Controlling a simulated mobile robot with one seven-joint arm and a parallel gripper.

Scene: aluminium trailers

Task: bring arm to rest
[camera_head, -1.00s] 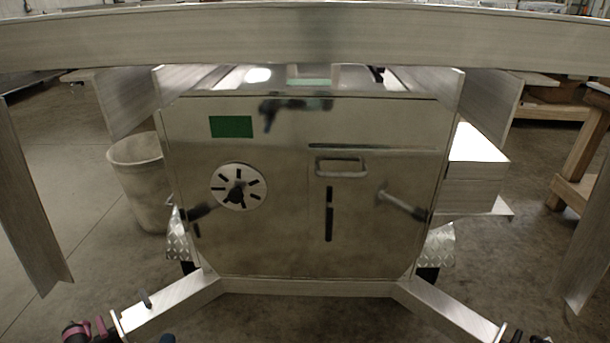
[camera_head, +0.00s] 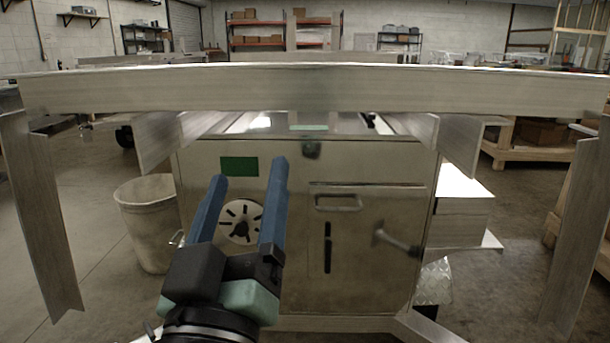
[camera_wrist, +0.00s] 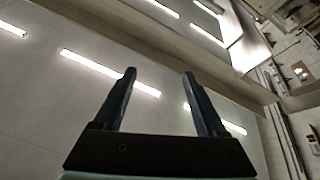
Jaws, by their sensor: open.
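My gripper (camera_head: 243,190) is raised in front of the aluminium trailer's front panel (camera_head: 290,280) in the head view. Its two blue fingers are spread apart and point up, with nothing between them. The fingers overlap the round slotted disc (camera_head: 240,221) on the panel in the picture; the disc lies behind them. In the wrist view my gripper (camera_wrist: 160,75) is open and empty too, with a pale surface and bright light strips beyond it.
A long aluminium beam (camera_head: 310,88) crosses above the panel, with uprights (camera_head: 45,220) at both sides. A handle (camera_head: 338,202) and a rod (camera_head: 397,243) stick out from the panel. A bin (camera_head: 148,225) stands at left. Floor is open at far left.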

